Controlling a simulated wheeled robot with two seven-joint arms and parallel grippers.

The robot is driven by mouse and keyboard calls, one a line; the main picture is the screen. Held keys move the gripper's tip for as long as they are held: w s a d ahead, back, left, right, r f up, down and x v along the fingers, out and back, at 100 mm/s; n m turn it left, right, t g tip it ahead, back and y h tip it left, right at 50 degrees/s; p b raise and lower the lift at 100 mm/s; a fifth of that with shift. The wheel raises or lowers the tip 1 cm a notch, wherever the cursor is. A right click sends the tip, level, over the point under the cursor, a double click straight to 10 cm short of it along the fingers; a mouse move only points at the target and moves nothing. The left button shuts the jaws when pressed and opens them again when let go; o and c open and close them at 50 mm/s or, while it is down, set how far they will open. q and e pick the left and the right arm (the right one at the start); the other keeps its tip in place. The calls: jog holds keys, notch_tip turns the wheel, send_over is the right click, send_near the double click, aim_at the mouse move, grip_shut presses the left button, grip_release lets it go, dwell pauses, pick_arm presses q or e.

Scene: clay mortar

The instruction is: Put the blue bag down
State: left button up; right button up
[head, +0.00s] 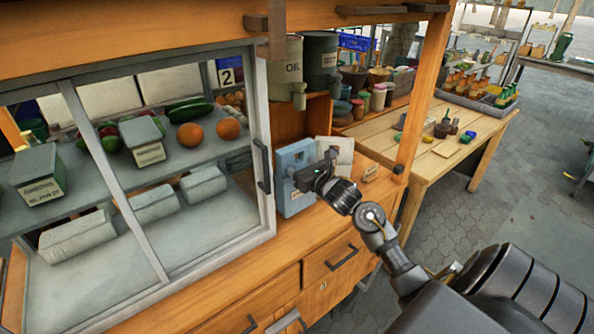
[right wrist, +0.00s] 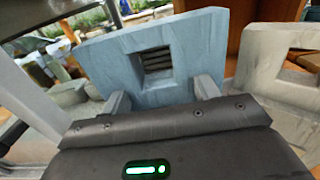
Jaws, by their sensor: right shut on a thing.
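The blue bag (head: 291,160) is a pale blue upright block with a slot-like handle hole near its top. It is at the wooden counter, right of the glass case, and looks upright. I cannot tell whether its base rests on the counter or hangs just above it. My right gripper (head: 310,178) is shut on the blue bag from the front right. In the right wrist view the blue bag (right wrist: 195,50) fills the upper middle, with a grey finger at each side; its lower part is hidden by the gripper. My left gripper is not in view.
A cream bag (head: 338,155) stands just right of the blue bag, with a small label block (head: 371,172) beside it. The glass case (head: 264,165) is close on the left. Oil canisters (head: 285,70) stand behind. Bare counter (head: 300,232) lies in front.

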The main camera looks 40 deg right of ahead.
notch_tip(320, 180, down, 3)
jog(key=shift+r, duration=0.15)
jog(key=shift+f, duration=0.2)
jog(key=o, duration=1)
jog(key=shift+r, duration=0.1)
